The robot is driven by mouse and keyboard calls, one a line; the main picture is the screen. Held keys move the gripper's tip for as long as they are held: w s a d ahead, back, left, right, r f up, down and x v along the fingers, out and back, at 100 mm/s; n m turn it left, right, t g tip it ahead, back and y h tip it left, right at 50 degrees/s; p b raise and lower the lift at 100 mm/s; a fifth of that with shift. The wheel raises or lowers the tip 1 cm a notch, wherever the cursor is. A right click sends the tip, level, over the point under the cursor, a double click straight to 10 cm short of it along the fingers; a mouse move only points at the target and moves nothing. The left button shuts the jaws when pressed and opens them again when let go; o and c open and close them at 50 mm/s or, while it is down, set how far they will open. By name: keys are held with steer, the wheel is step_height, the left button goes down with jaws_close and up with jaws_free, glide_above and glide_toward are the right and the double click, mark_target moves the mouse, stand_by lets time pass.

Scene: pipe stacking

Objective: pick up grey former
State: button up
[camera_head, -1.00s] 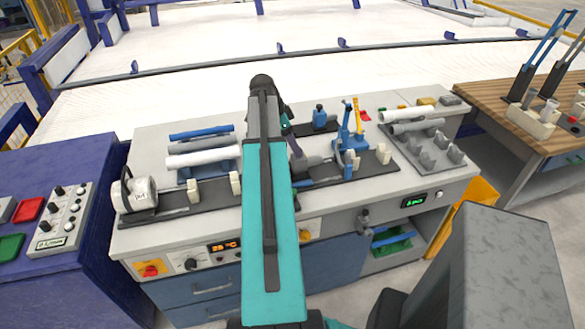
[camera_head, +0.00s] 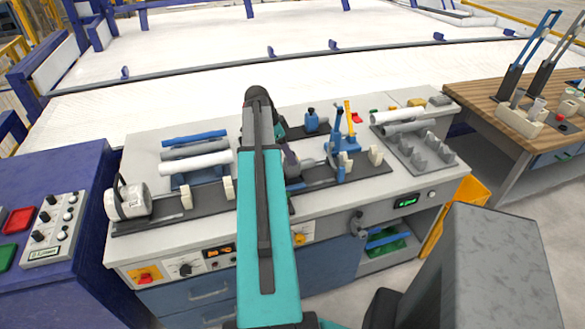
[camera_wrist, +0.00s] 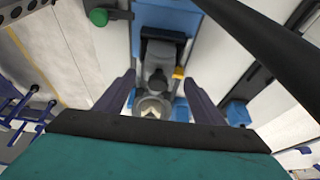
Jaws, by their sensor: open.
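A grey former, a stubby grey piece (camera_wrist: 158,68) with a round pale end, shows in the wrist view in a dark holder. It lies between and beyond my fingers. My gripper (camera_wrist: 158,80) is open, with one dark finger on each side of the former. I cannot tell whether either finger touches it.
White, grey and blue pipes (camera_head: 195,160) lie on a rack at left. A blue lever tool (camera_head: 337,145) stands just right of my arm. A blue bottle-shaped piece (camera_head: 311,120) is behind. More pipes (camera_head: 403,126) rest at right.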

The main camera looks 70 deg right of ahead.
mark_target(300, 163)
steer(key=shift+f, duration=0.1)
steer(key=shift+p+x, duration=1.05)
steer(key=shift+x, duration=0.25)
steer(key=shift+p+x, duration=0.3)
steer(key=shift+x, duration=0.95)
steer(key=shift+s+a, duration=0.1)
steer(key=c, duration=1.5)
steer(key=shift+r, duration=0.25)
